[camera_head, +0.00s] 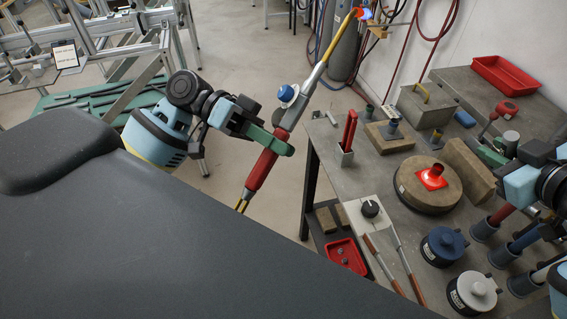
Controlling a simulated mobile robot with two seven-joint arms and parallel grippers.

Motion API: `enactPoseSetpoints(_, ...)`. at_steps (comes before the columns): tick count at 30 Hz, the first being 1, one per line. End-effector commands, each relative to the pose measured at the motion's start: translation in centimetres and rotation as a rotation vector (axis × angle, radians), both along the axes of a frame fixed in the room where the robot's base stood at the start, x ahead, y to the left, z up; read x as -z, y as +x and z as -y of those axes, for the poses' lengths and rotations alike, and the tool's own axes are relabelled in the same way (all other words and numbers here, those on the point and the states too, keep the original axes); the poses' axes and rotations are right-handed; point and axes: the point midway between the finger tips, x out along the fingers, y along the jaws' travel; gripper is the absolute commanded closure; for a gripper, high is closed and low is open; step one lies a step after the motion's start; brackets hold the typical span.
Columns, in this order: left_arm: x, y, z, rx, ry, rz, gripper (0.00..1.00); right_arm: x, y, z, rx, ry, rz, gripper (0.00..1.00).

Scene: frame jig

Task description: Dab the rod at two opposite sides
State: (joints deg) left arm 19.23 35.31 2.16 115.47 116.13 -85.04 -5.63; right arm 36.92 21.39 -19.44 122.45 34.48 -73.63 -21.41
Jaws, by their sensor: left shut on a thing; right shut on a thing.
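My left gripper (270,140), with green fingers, is shut on the red handle of a torch (264,167). The torch tilts up to the right. It has a blue knob (287,93) and a long brass neck, and a blue flame (363,14) burns at its tip. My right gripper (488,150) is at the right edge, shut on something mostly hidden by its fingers. A red-ended piece (504,110) shows just above it; I cannot tell whether it is held. I cannot identify the rod with certainty.
Several coloured tubes (502,215) stand in holders at right. A gas cylinder and red hoses are behind the flame.

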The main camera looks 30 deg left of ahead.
Motion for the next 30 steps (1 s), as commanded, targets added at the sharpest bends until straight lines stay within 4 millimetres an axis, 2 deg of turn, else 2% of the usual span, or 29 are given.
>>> enactPoseSetpoints(18,-3.5,4.2,-6.5,-0.498,0.108,0.625,0.98,-0.1,0.0,0.0,0.000,0.000,0.002,1.00)
enactPoseSetpoints(24,-3.8,5.0,-7.8,-0.634,0.139,0.799,0.98,-0.1,0.0,0.0,0.000,0.000,0.002,1.00)
enactPoseSetpoints(30,-4.0,5.4,-8.2,-0.690,0.153,0.872,0.98,-0.1,0.0,0.0,0.000,0.000,0.002,1.00)
